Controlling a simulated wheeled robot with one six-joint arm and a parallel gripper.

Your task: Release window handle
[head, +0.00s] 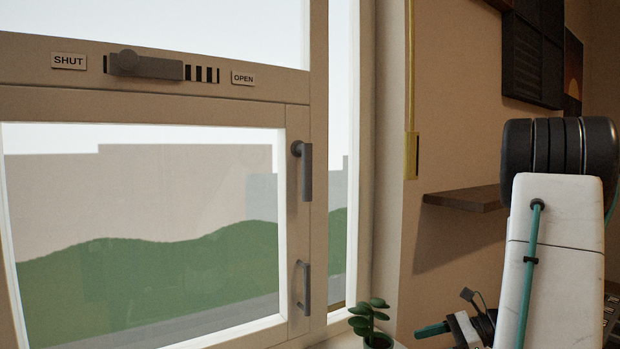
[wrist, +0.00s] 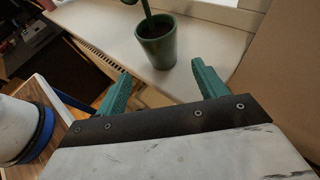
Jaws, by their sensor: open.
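The window handle (head: 306,171) is a dark grey lever on the right side of the lower window sash's frame, hanging straight down from its round pivot. A grey pull grip (head: 303,288) sits below it on the same frame. The sash looks closed. My gripper (wrist: 160,82) has its two teal fingers spread wide, with nothing between them. In the wrist view it points toward the sill and the plant pot. In the head view part of my gripper shows at the lower right, well apart from the handle. The handle is not in the wrist view.
A green potted plant (head: 370,322) stands on the sill; its pot (wrist: 158,45) is just beyond my fingers. Above the sash is a sliding vent (head: 146,67) between SHUT and OPEN labels. A dark shelf (head: 465,199) juts from the right wall.

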